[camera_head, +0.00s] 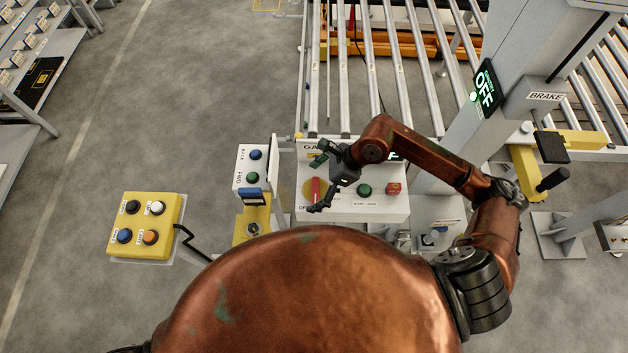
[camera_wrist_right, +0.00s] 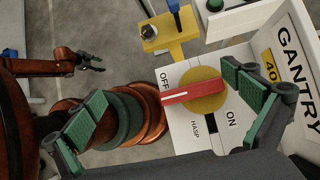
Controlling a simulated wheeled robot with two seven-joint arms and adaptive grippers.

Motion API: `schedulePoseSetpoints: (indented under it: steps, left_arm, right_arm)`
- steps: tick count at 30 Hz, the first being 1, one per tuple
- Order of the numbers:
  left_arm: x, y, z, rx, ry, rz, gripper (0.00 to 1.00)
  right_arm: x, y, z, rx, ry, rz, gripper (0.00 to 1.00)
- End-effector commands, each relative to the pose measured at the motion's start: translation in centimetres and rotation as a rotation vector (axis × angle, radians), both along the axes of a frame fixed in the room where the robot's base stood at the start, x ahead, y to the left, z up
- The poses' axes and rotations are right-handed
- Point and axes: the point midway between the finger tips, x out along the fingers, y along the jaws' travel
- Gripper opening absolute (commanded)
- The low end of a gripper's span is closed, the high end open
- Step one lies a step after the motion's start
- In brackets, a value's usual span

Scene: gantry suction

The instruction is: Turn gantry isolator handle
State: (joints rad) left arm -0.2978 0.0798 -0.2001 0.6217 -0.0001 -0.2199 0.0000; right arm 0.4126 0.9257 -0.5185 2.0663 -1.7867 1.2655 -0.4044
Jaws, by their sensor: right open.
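The isolator handle (camera_head: 316,190) is a red bar on a yellow round plate (camera_wrist_right: 208,74), on the grey gantry panel's left part. In the right wrist view the red handle (camera_wrist_right: 192,92) lies between my fingers, its white-lined end towards the OFF label (camera_wrist_right: 165,80). The ON label (camera_wrist_right: 232,118) is to its lower right. My right gripper (camera_head: 320,180) is open over the handle, one finger on each side, with gaps visible and no grip on it. My left gripper (camera_wrist_right: 95,62) shows small in the right wrist view, its fingers apart and empty.
The panel also has a green button (camera_head: 364,190) and a red button (camera_head: 393,188). A white button box (camera_head: 254,168) and a yellow button box (camera_head: 143,225) stand to the left. A lit OFF sign (camera_head: 486,88) hangs on the post. Roller conveyor (camera_head: 370,60) lies behind.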

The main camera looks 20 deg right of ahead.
Motion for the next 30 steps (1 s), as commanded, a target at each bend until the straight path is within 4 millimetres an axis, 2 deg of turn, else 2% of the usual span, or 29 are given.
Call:
schedulePoseSetpoints:
  steps: [1,3,6,21,30]
  left_arm:
    - [0.0,0.0,0.0,0.0,0.0,0.0,0.41]
    - [0.0,0.0,0.0,0.0,0.0,0.0,0.41]
    - [-0.1,0.0,0.2,0.0,0.001,0.0,0.41]
    - [-0.6,0.0,2.1,0.001,0.008,0.002,0.41]
    - [-0.6,0.0,2.2,0.001,0.007,0.002,0.41]
  right_arm:
    - [0.4,-1.8,-0.8,-0.082,-0.01,0.014,1.0]
    - [0.8,-3.6,-1.5,-0.165,-0.018,0.028,1.0]
    - [1.1,-4.7,-2.3,-0.222,-0.019,0.037,1.0]
    - [1.8,-2.2,-8.4,-0.227,-0.018,0.042,1.0]
    - [1.9,-2.0,-9.4,-0.228,-0.019,0.04,1.0]
